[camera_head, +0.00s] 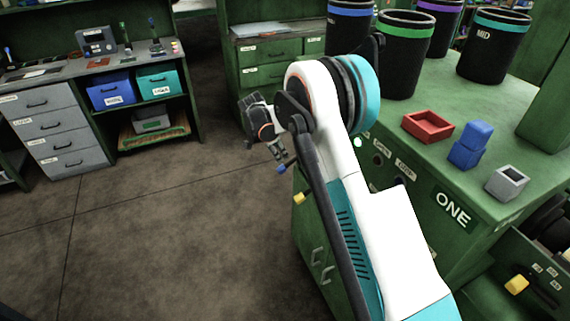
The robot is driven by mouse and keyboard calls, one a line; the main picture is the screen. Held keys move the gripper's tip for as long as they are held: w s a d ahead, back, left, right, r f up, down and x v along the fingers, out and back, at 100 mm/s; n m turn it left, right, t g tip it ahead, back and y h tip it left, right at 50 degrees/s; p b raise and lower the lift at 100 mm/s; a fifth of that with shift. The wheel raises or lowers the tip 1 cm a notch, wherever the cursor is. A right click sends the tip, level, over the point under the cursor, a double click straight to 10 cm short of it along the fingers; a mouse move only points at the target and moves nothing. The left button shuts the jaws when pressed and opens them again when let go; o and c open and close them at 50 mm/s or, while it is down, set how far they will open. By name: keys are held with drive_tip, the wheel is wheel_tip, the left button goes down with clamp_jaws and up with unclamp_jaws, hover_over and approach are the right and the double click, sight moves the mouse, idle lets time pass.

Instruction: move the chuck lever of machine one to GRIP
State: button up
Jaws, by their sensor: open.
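Machine one is the green cabinet with the white-on-black ONE plate (453,209), right of centre. Small white labels on its front are too small to read surely. A blue-knobbed lever (283,168) and a yellow-knobbed lever (299,198) stick out at its left side; I cannot tell which is the chuck lever, and my arm hides part of this face. My gripper (278,152) is open and seems empty, close above the blue knob in the picture; I cannot tell whether they touch.
On the machine top stand several black bins (403,60) with coloured rims, a red tray (428,126), blue blocks (468,148) and a grey hollow block (507,182). Another yellow knob (517,285) is at lower right. The brown floor (170,240) at left is clear.

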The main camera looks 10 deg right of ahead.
sight(286, 164)
drive_tip(key=b+x, duration=0.4)
drive_tip(key=x, duration=0.9)
drive_tip(key=shift+f+b, duration=0.1)
drive_tip(key=shift+b, duration=0.25)
drive_tip(key=shift+d, duration=0.1)
clamp_jaws()
